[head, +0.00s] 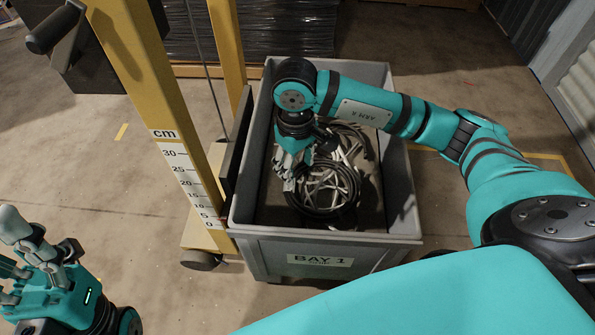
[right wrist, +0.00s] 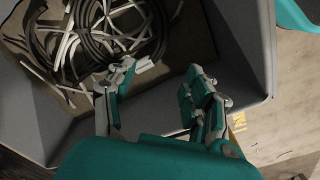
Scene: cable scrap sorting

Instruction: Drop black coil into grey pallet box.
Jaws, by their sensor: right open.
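The grey pallet box (head: 403,190), labelled BAY 1, stands in the middle of the head view. Black coiled cable (head: 325,212) lies on its floor among white and grey strips. It also shows at the top of the right wrist view (right wrist: 157,30). My right gripper (head: 288,178) is inside the box outline, above the left part of the pile. In the right wrist view its fingers (right wrist: 165,80) are apart with nothing between them. My left gripper (head: 22,255) is at the lower left, outside the box, its fingertips partly cut off.
A yellow post with a cm scale (head: 183,165) stands close along the box's left side, on a wheeled base (head: 205,240). Dark wrapped stacks (head: 285,28) stand behind the box. Floor at the right of the box is open, with a yellow line (head: 545,157).

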